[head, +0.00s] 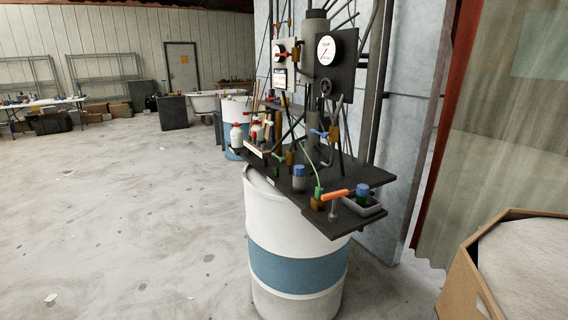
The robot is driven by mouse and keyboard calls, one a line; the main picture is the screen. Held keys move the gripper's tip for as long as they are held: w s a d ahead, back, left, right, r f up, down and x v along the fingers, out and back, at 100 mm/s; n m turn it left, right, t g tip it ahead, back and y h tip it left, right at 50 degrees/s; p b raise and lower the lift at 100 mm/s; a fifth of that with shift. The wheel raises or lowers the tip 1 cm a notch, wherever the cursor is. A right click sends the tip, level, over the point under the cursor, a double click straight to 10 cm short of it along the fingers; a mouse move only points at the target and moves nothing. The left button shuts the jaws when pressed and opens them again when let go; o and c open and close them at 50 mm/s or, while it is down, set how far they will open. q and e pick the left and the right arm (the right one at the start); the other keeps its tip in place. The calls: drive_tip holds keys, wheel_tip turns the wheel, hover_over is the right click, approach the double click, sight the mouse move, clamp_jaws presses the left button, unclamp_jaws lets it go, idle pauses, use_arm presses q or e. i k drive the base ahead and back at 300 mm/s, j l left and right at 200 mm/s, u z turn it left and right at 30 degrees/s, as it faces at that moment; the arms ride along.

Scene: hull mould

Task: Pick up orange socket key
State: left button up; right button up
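An orange bar-like handle (334,195), which looks like the orange socket key, is at the front of a dark plate (285,200). A short grey metal post shows under it; whether the two are joined is too small to tell. The handle lies near level, beside a green and brass fitting (318,197) at its left end, and I cannot tell whether they touch. The plate sits on top of a white and blue drum (292,260). Neither of my grippers is in view.
A grey tray (361,206) and blue-capped containers (299,173) stand near the handle. Pipes and a gauge panel (328,60) rise behind. The concrete floor (130,220) on the left is mostly clear.

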sight(333, 215)
drive_tip(key=i+j+z, duration=0.25)
drive_tip(key=i+j, duration=0.15)
drive_tip(key=i+j+z, duration=0.3)
drive_tip(key=j, duration=0.3)
